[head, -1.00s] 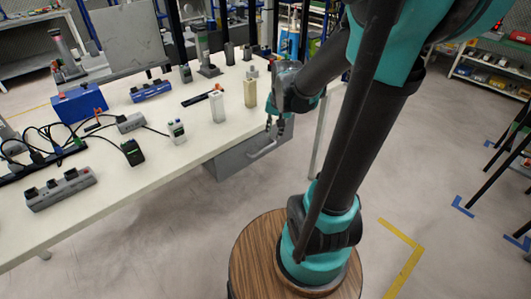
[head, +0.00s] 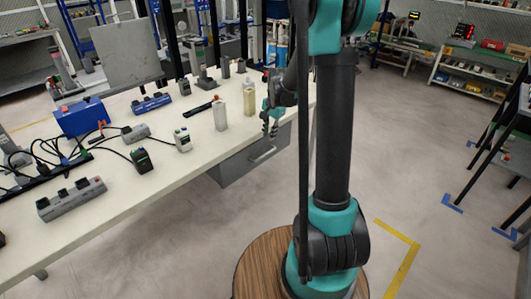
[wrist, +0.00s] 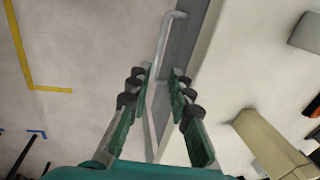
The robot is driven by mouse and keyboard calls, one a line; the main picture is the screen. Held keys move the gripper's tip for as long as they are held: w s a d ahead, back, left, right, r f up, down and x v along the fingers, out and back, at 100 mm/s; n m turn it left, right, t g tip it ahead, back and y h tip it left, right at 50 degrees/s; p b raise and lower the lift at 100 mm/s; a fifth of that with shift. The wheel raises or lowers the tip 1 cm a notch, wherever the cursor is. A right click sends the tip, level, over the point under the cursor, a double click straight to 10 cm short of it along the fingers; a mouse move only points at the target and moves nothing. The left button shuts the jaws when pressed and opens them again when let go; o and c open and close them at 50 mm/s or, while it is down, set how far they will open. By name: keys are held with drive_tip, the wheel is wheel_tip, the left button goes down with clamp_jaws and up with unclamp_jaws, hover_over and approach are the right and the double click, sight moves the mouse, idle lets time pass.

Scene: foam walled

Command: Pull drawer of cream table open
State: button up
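The cream table (head: 118,192) runs diagonally across the left of the head view. Its grey drawer (head: 232,172) hangs under the top near the right end and looks shut. The drawer's pale bar handle (head: 263,155) is on its front face; it also shows in the wrist view (wrist: 163,40), running lengthwise by the fingers. My gripper (head: 270,126) is just above the handle, by the table's edge. In the wrist view my gripper (wrist: 160,92) is open, with its fingers apart. The handle passes between or behind them; I cannot tell whether they touch it.
A cream block (wrist: 268,145) and a white bottle (head: 220,114) stand on the table near my gripper. Power strips, cables and a blue box (head: 80,117) lie farther left. The floor in front of the drawer is clear, with a yellow line (head: 402,270).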

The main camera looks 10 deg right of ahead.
sight(265, 155)
drive_tip(key=f, duration=0.3)
drive_tip(key=w+a+f, duration=0.1)
drive_tip(key=f, duration=0.7)
drive_tip(key=shift+w+a+f, duration=0.15)
drive_tip(key=shift+w+f, duration=0.1)
drive_tip(key=shift+w, duration=0.15)
clamp_jaws()
